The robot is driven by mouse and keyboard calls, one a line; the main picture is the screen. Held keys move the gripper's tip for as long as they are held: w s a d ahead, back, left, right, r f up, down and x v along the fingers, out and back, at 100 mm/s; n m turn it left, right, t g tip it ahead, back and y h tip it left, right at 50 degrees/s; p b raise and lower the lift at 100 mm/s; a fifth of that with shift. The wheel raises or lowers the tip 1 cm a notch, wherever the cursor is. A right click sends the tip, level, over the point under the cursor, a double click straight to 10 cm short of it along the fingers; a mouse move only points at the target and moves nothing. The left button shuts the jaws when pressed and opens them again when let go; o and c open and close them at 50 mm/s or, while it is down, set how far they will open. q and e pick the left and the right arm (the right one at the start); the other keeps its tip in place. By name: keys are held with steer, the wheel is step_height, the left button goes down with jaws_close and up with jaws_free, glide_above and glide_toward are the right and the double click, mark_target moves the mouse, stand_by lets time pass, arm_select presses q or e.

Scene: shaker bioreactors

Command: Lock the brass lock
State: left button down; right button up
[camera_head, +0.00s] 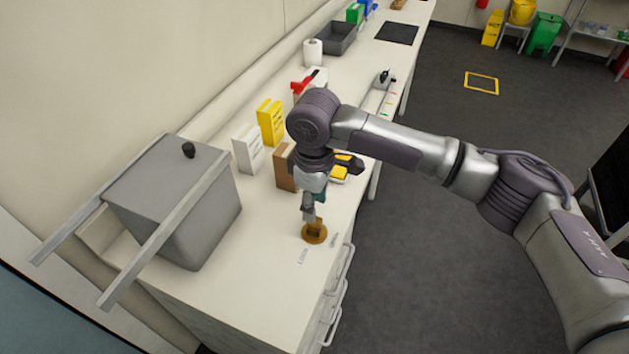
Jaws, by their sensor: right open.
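The brass lock (314,234) is a small round golden-brown piece on the white counter, near its front edge. Small printed labels lie on the counter just in front of it. My right gripper (309,214) points down directly over the lock, with its fingertips at or just above the lock's raised part. It is open; whether the fingers touch the lock cannot be told. The fingers cover part of the lock's upper side. My left gripper is not in view.
A grey box-shaped vessel (170,205) with two long rails stands left on the counter (225,300). White (248,150), yellow (270,122) and brown (285,168) boxes stand behind my gripper. Drawer handles (340,285) stick out at the front.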

mark_target(314, 226)
step_height(314, 226, down, 5)
steer(key=shift+f+p, duration=0.15)
steer(key=shift+p, duration=0.2)
steer(key=shift+f, duration=0.5)
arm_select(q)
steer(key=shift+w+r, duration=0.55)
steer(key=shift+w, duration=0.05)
arm_select(e)
jaws_close()
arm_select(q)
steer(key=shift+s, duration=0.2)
arm_select(e)
jaws_free()
steer(key=shift+r, duration=0.15)
arm_select(q)
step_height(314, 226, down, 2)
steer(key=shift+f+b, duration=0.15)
steer(key=shift+b, duration=0.95)
arm_select(e)
step_height(314, 226, up, 14)
steer(key=shift+f, duration=0.2)
